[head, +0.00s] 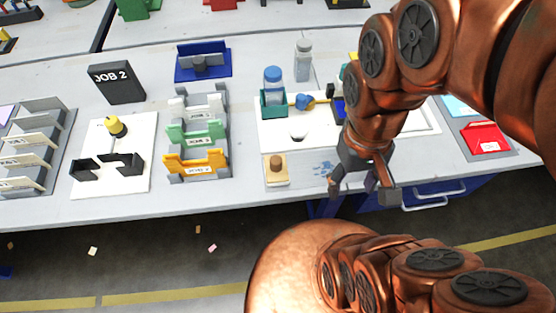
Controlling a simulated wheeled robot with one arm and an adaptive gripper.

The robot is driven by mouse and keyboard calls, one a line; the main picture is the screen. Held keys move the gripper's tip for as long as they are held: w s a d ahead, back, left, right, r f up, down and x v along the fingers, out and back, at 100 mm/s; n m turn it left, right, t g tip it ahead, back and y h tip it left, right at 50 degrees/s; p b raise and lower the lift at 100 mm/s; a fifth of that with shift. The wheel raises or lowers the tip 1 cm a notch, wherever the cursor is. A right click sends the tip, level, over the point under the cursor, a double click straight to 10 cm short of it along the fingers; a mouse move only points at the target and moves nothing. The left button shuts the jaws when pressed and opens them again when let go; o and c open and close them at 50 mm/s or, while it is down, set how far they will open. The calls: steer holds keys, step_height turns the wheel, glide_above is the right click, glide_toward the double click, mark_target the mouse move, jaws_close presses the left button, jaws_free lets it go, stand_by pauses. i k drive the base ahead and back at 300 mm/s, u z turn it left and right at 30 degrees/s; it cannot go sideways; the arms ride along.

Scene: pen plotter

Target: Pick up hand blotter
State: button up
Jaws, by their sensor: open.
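The hand blotter looks to be the small pale block with a brown knob (276,168), upright near the front edge of the white table (230,190). My gripper (362,190) is open, its fingers pointing down at the table's front edge. It is to the right of the blotter and apart from it. Nothing shows between the fingers. Blue ink marks (322,168) lie on the table between the blotter and my gripper.
Left of the blotter stands a rack of grey, green and orange holders (197,163). Behind it are a white board (263,138), a blue-capped bottle (273,78) in a green holder and a grey bottle (303,62). A red folder (485,139) lies right. Blue drawers (440,188) sit below.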

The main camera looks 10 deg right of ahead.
mark_target(276, 168)
steer(key=u, duration=0.9)
steer(key=k, duration=1.15)
steer(key=u, duration=0.55)
steer(key=i, duration=0.65)
steer(key=u, duration=0.3)
